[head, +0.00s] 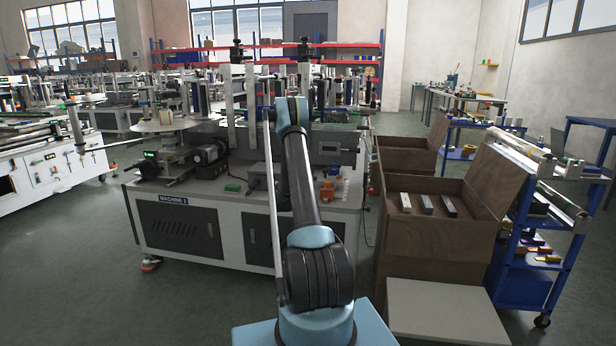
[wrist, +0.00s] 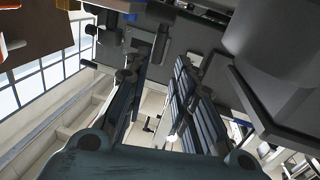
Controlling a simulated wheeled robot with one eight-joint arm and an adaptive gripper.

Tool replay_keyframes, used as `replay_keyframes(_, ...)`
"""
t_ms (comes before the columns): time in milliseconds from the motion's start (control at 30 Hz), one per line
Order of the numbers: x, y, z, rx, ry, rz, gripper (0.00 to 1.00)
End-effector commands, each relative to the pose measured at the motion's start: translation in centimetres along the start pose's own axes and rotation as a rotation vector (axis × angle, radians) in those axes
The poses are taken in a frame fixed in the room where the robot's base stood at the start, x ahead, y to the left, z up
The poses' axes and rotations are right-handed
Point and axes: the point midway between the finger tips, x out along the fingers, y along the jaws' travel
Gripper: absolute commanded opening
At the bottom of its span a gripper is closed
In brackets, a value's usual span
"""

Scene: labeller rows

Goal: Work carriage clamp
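A labelling machine marked "MACHINE 1" (head: 172,200) stands ahead, with two upright posts topped by black knobs, the left knob (head: 237,50) and the right knob (head: 305,48). I cannot tell for sure which part is the carriage clamp. My arm reaches up and forward over the machine's front, and in the head view my gripper is hidden behind it. In the wrist view my gripper (wrist: 156,82) shows two dark ridged fingers standing apart, with nothing seen held between them. Grey machine parts (wrist: 208,38) lie close beyond the fingertips.
Brown wooden boxes stand right of the machine; the nearer box (head: 425,245) bears several small pale and dark blocks. A blue trolley (head: 540,265) stands farther right. An orange part (head: 327,190) and a green part (head: 232,187) lie on the machine top.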

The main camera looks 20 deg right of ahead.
Motion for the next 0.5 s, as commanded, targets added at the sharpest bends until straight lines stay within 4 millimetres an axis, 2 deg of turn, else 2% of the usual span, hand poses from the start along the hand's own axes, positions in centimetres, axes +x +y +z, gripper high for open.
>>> replay_keyframes(33, -0.9, 0.0, 0.0, 0.000, 0.000, -0.001, 0.24)
replay_keyframes(200, -2.8, 0.0, 0.1, 0.000, 0.000, 0.000, 0.24)
replay_keyframes(500, -3.6, 0.1, 0.1, 0.000, 0.000, 0.001, 0.24)
